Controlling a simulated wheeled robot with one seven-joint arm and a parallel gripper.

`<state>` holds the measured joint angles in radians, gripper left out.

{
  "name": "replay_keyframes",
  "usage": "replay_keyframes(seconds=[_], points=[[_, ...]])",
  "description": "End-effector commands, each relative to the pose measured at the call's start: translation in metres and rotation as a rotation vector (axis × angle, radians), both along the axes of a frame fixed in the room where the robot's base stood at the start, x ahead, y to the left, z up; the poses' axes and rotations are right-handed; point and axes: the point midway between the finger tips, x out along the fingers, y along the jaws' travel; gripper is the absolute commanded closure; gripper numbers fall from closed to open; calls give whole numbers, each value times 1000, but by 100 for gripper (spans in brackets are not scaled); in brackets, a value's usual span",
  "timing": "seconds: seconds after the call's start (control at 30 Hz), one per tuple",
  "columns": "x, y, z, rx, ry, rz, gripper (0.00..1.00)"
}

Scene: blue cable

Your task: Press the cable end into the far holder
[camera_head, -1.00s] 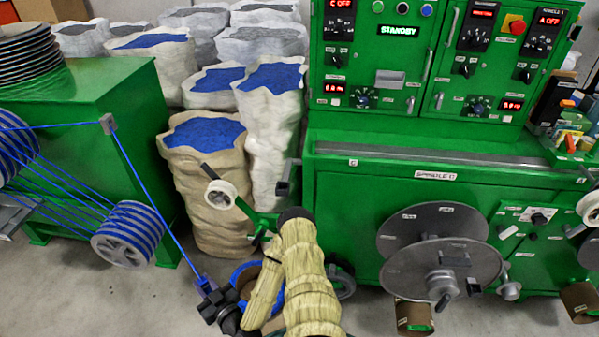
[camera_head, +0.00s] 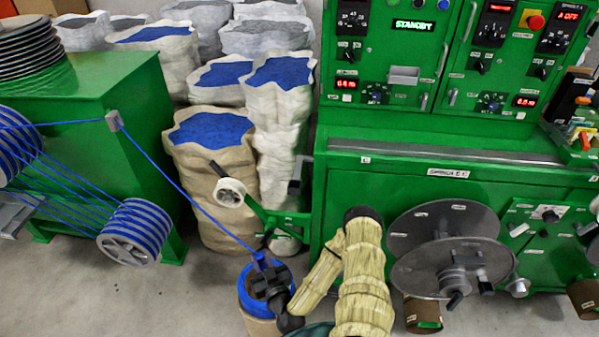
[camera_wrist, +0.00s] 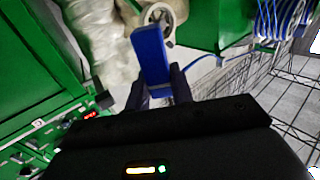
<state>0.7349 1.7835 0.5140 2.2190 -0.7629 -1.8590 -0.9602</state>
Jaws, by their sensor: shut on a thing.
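The blue cable (camera_head: 180,187) runs taut from a guide on the left green cabinet down to my gripper (camera_head: 264,268). In the wrist view, my gripper (camera_wrist: 160,92) is shut on the blue cable end (camera_wrist: 150,55), a flat blue block standing up between the dark fingers. My gripper is in the air, in front of the sacks and left of the large green machine. I cannot make out which part is the far holder. A green bracket with a white roller (camera_head: 229,192) is above and left of my gripper, apart from it.
The green machine (camera_head: 420,225) with grey discs (camera_head: 445,262) stands at right. Sacks of blue granules (camera_head: 210,130) stand behind. The cable loops over striped reels (camera_head: 136,232) at left. A round blue-rimmed container (camera_head: 252,303) is below my gripper. Floor at lower left is clear.

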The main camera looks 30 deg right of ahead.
Motion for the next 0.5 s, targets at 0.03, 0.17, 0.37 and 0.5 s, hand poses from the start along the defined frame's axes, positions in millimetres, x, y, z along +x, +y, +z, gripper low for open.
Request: replay_keyframes(seconds=[0.03, 0.17, 0.37, 0.5], points=[[0, 0, 0, 0, 0, 0, 100], [0, 0, 0, 0, 0, 0, 100], [2, -3, 6, -1, -2, -11, 100], [15, -18, 33, -6, -5, -74, 100]])
